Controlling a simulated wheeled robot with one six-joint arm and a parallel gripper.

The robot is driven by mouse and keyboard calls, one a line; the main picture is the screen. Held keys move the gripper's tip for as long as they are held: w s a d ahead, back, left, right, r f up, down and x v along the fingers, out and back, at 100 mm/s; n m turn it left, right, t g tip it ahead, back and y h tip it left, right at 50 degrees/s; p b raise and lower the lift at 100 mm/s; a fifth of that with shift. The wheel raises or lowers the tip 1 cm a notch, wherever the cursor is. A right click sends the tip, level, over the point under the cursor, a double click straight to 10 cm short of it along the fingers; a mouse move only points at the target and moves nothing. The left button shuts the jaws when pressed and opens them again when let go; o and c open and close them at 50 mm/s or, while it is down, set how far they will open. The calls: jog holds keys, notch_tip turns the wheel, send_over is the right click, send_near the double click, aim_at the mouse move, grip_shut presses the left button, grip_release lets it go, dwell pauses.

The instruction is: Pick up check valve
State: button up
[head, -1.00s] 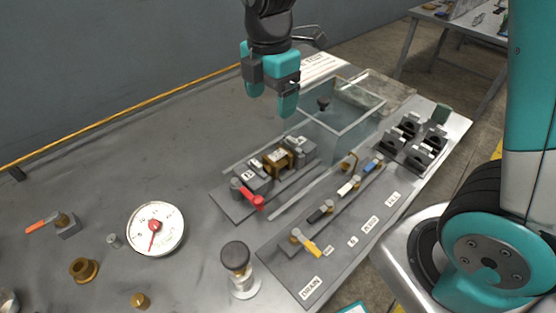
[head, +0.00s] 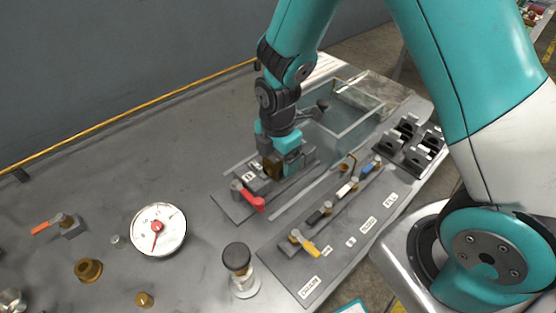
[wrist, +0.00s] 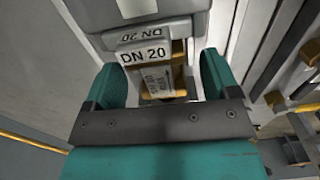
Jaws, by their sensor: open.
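The check valve, a brass body (head: 272,169) with a white label, sits in the grey holder (head: 228,202) on the bench. In the head view my gripper (head: 284,160) is down over it and hides most of it. In the wrist view the brass body (wrist: 178,82) shows between the two teal fingers, with a printed label and an arrow on it. My gripper (wrist: 160,85) is open, one finger on either side. I cannot tell whether the fingers touch it. A "DN 20" tag is on the grey block beyond it.
A red-handled valve (head: 248,196) stands close to the left. A clear tank (head: 350,125) is just behind. A panel with several coloured levers (head: 308,245) lies in front. A gauge (head: 158,230) and a black-topped cylinder (head: 238,262) stand further left. The bench's back left is clear.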

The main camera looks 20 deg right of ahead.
jog(key=shift+f, duration=0.5)
jog(key=shift+c, duration=0.2)
jog(key=c, duration=1.2)
jog(key=shift+a+r, duration=0.1)
